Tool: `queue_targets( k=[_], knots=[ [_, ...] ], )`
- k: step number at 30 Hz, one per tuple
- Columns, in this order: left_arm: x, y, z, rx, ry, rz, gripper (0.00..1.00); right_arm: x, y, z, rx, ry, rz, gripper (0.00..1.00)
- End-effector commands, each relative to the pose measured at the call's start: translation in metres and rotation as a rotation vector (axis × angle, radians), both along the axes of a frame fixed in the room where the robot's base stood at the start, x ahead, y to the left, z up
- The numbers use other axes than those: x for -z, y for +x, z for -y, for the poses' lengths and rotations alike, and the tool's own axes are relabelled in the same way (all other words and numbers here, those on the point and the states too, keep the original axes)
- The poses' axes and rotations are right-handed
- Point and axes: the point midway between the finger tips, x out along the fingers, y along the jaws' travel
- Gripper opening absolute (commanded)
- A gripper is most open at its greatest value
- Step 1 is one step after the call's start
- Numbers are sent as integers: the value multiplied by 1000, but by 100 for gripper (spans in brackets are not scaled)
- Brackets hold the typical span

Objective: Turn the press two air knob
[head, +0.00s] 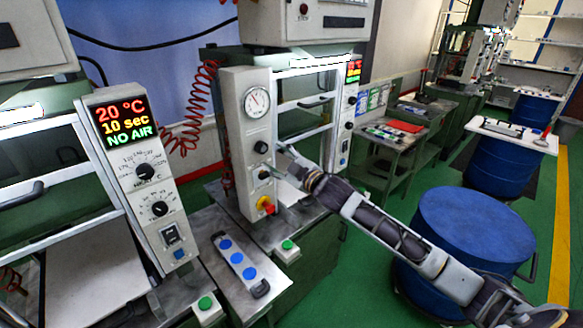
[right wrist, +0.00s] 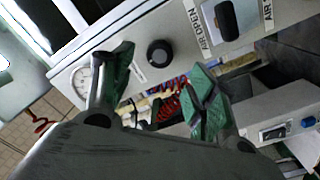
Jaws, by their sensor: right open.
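The middle press has a pale control panel (head: 246,120) with a round gauge (head: 257,102) at its top. Below the gauge are a black round knob (head: 261,147) and a dark air knob (head: 264,174). In the right wrist view the air knob (right wrist: 228,20) lies between printed AIR labels at the top, and the round knob (right wrist: 160,53) shows between the fingers. My right gripper (head: 279,161) is open and empty, just right of the panel face. Its green-padded fingers also show in the right wrist view (right wrist: 161,62). Contact with a knob cannot be told. My left gripper is out of view.
A red and yellow knob (head: 266,205) sits low on the panel. The left press panel (head: 140,150) reads 20 °C, 10 sec, NO AIR. A plate with blue round buttons (head: 237,258) lies between the presses. A blue drum (head: 470,225) stands at the right.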

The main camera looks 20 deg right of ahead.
Motion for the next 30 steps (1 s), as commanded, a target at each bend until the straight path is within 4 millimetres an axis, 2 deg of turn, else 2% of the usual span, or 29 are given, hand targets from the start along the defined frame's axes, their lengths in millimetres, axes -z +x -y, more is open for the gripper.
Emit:
queue_targets(
  k=[18,30],
  knots=[
    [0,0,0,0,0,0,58,2,-38,13,0,0,0,58],
    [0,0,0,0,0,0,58,1,-53,18,0,0,0,58]
  ],
)
